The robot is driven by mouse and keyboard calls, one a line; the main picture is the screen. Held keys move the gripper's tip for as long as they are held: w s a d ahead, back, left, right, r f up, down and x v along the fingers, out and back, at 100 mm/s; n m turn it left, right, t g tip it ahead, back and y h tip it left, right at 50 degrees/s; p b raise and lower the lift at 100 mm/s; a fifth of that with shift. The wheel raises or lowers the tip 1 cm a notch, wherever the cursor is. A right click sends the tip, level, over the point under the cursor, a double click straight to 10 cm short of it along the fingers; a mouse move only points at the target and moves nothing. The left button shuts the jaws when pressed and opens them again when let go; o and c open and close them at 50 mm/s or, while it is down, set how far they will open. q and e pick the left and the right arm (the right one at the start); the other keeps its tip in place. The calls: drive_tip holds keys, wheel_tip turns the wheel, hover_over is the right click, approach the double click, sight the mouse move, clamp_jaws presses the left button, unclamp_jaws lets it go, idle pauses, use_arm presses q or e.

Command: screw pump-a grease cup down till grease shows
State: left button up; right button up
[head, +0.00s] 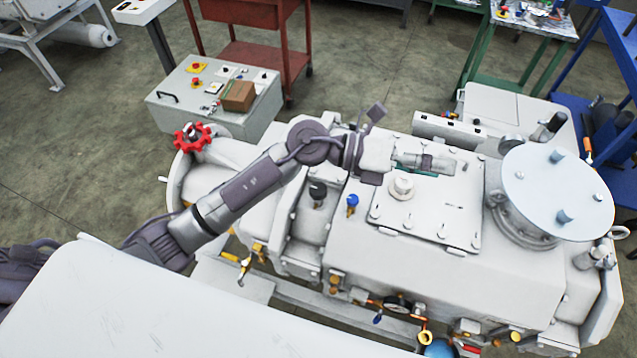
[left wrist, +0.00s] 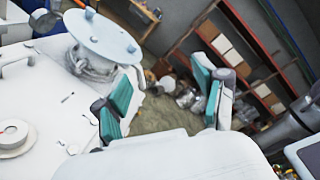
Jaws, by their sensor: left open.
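The pump machine (head: 420,255) is a large pale grey body with a flat bolted plate on top. I cannot tell for sure which fitting is the pump-a grease cup. Candidates on the top are a black-capped fitting (head: 317,192) and a blue-capped fitting (head: 352,203). A white round plug (head: 402,187) stands on the plate and shows in the left wrist view (left wrist: 14,135). My left gripper (head: 435,163) is over the far part of the machine top, beyond the white plug. In the left wrist view its teal-padded fingers (left wrist: 170,98) are spread with nothing between them.
A round lid (head: 557,193) with blue knobs stands right of my gripper. A red handwheel (head: 192,137) is at the machine's left. A gauge (head: 397,304) and brass fittings line the near side. A control box (head: 215,97) with a carton (head: 238,95) stands behind.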

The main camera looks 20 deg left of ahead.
use_arm(q)
wheel_tip(320, 180, down, 4)
drive_tip(key=a+m+g+y, duration=0.2)
drive_tip(key=m+y, duration=0.1)
drive_tip(key=y, duration=0.1)
drive_tip(key=m+y+p, duration=0.1)
drive_tip(key=m+y, duration=0.1)
drive_tip(key=y, duration=1.1)
hover_over(318, 189)
wheel_tip(318, 189, down, 5)
wheel_tip(318, 189, down, 12)
drive_tip(key=p, duration=0.4)
drive_tip(key=shift+f, duration=0.7)
